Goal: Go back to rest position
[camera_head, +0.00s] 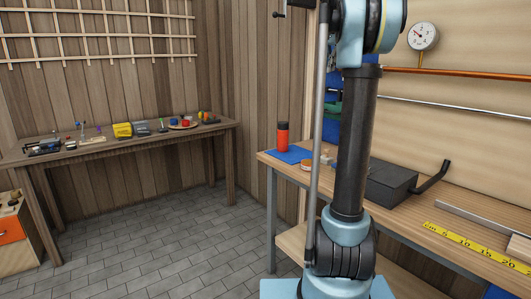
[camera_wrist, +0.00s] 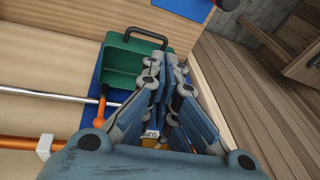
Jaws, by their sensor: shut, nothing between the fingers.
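My gripper (camera_wrist: 164,75) fills the middle of the wrist view, its fingers drawn together with nothing between them. It points toward a green tray-like box (camera_wrist: 122,62) on a blue panel, which lies beyond and to the left of the fingertips. I cannot tell the distance to that box. In the head view my arm rises in front of the right workbench (camera_head: 405,222), and my gripper is outside that picture.
On the right bench are a red cylinder with a black top (camera_head: 282,136), a blue mat (camera_head: 289,155), a dark box (camera_head: 385,182) and a yellow tape measure (camera_head: 478,247). A gauge (camera_head: 422,37) and pipes (camera_head: 455,74) line the wall. The grey floor (camera_head: 170,245) is clear.

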